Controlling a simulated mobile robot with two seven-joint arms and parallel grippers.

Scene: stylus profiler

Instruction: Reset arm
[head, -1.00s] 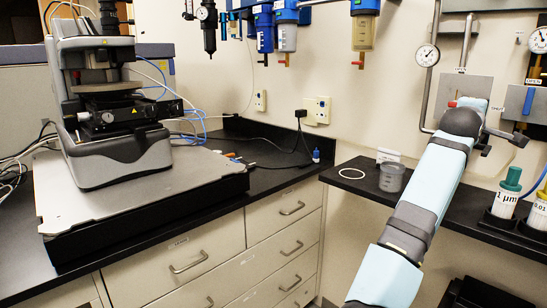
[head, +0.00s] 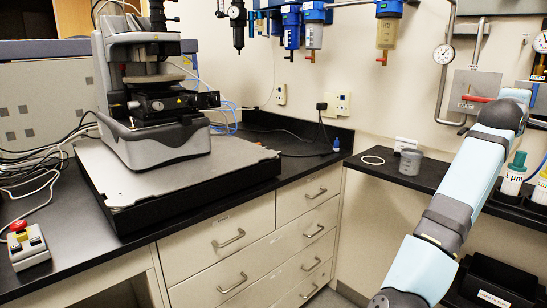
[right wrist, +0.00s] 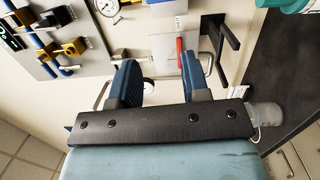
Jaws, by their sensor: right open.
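My right arm reaches in from the lower right of the head view toward the wall; its gripper is hidden there behind the arm's end. In the right wrist view my right gripper (right wrist: 160,82) is open, its two blue fingers apart with nothing between them. Beyond the fingertips is a grey wall plate (right wrist: 172,50) with a red lever handle (right wrist: 180,56). The red handle also shows in the head view (head: 478,99), just left of the arm's end. The stylus profiler (head: 155,95) stands on a platform on the left counter. My left gripper is not in view.
A clear cup (head: 410,161) and a white ring (head: 373,160) are on the right black shelf. Green-topped bottles (head: 515,174) stand right of my arm. Blue filters (head: 291,27) and a gauge (head: 443,54) are on the wall. A red-button control box (head: 24,243) sits at the left.

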